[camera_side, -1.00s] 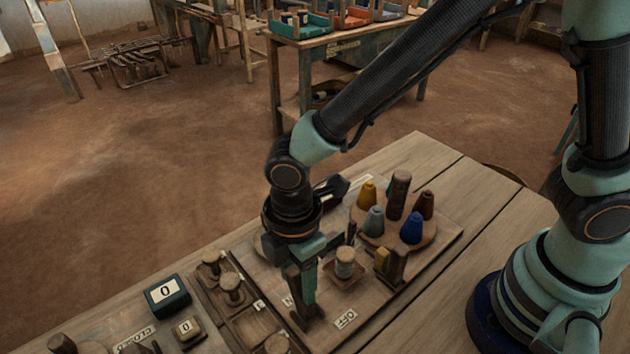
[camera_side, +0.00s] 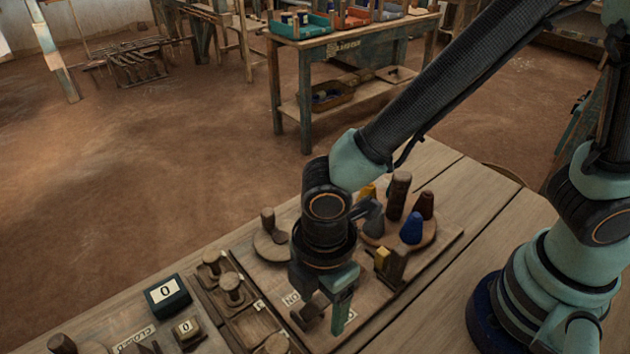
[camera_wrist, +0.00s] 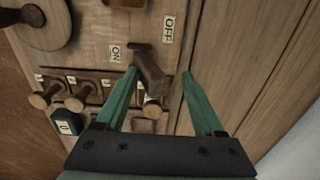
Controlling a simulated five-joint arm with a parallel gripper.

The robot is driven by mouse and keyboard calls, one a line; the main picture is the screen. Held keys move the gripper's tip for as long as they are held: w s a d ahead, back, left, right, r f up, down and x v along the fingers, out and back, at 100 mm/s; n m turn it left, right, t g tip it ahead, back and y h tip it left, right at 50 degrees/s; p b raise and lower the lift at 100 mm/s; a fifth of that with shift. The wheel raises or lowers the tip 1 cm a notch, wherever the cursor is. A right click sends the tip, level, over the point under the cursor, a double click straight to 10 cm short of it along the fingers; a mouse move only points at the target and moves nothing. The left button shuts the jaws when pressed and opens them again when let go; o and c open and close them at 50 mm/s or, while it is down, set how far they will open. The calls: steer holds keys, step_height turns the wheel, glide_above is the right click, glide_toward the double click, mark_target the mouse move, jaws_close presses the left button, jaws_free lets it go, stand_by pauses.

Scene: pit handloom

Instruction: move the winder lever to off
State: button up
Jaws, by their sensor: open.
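The winder lever (camera_wrist: 149,66) is a dark wooden handle on the board, between an ON label (camera_wrist: 115,53) and an OFF label (camera_wrist: 168,27) in the wrist view. My gripper (camera_wrist: 159,72) is open, with one green finger on each side of the lever; I cannot tell whether either finger touches it. In the side view my gripper (camera_side: 324,318) points down over the lever's place, and the ON label (camera_side: 292,299) shows just left of it. The OFF label is mostly hidden behind a finger there. The lever's exact lean is unclear.
A round stand with coloured cones (camera_side: 411,228) is right of my gripper. A wooden crank disc (camera_side: 270,245) is behind it at left. Wooden knobs (camera_side: 231,288) and a dark green counter box (camera_side: 167,293) stand farther left. Bare tabletop (camera_side: 470,205) lies at right.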

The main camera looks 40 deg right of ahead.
steer(key=shift+s+d+f, duration=0.15)
steer(key=shift+s+f, duration=0.05)
steer(key=shift+s, duration=0.25)
steer(key=shift+w, duration=0.1)
steer(key=shift+w, duration=0.3)
steer(key=shift+o, duration=0.8)
steer(key=shift+w+r, duration=0.15)
steer(key=shift+r, duration=3.2)
